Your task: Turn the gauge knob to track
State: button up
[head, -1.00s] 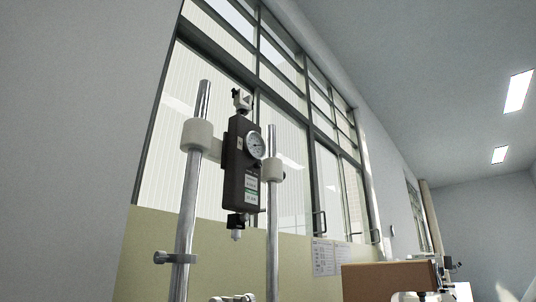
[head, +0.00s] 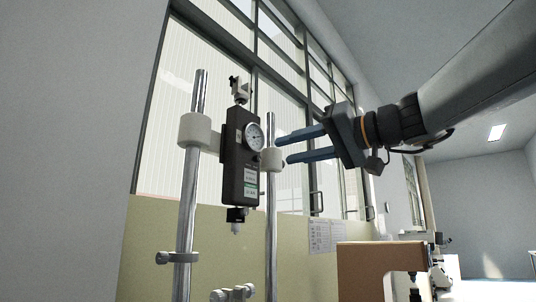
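The dark gauge body (head: 233,172) hangs upright between two metal columns. Its round white dial (head: 254,137) faces right and toward me. A small dark nub (head: 257,163) sits below the dial and may be the gauge knob; it is too small to tell, and no track mark is readable. My gripper (head: 283,150) reaches in from the right with two blue fingers pointing left. The fingers are apart with nothing between them. The tips appear just right of the dial, near the right column; their depth gap to the gauge is unclear.
The left column (head: 190,170) and right column (head: 271,215) flank the gauge, with white clamp collars (head: 195,130). A brown tester (head: 365,262) stands lower right. A windowed wall is behind. Open room lies to the right.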

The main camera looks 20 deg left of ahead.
aim_at(259, 157)
jog(key=p+x, duration=0.3)
jog(key=x, duration=0.4)
jog(key=shift+a+f, duration=0.1)
grip_shut()
